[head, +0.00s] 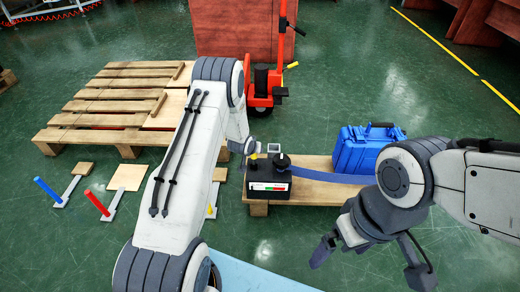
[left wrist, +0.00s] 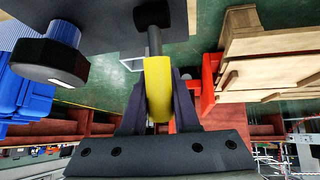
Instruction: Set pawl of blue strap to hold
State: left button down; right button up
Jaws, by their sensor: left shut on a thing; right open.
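A black box (head: 266,193) with a white, green and red label sits on a wooden pallet (head: 318,197). A black round knob (head: 282,161) stands on it; it shows large in the left wrist view (left wrist: 50,60). A blue strap (head: 335,178) runs from the box to the right, by a blue case (head: 360,150). My left gripper (left wrist: 158,98) is shut on a yellow grip (left wrist: 158,85) on a metal rod beside the knob; in the head view its fingers are mostly hidden. My right gripper (head: 368,268) is open and empty, pointing down in front of the pallet. I cannot make out the pawl's position.
A red pallet jack (head: 262,88) stands behind the box. Green floor is free at far right.

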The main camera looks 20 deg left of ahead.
pick_arm(q)
jog(key=c, duration=0.7)
grip_release()
jog(key=shift+a+f, duration=0.1)
jog(key=shift+o, duration=0.2)
jog(key=shift+s+r+p, duration=0.2)
jog(key=shift+r+p, duration=0.15)
jog(key=shift+r, duration=0.2)
jog(key=p+v, duration=0.3)
jog(key=v, duration=0.6)
jog(key=shift+s+p, duration=0.25)
jog(key=shift+p, duration=0.1)
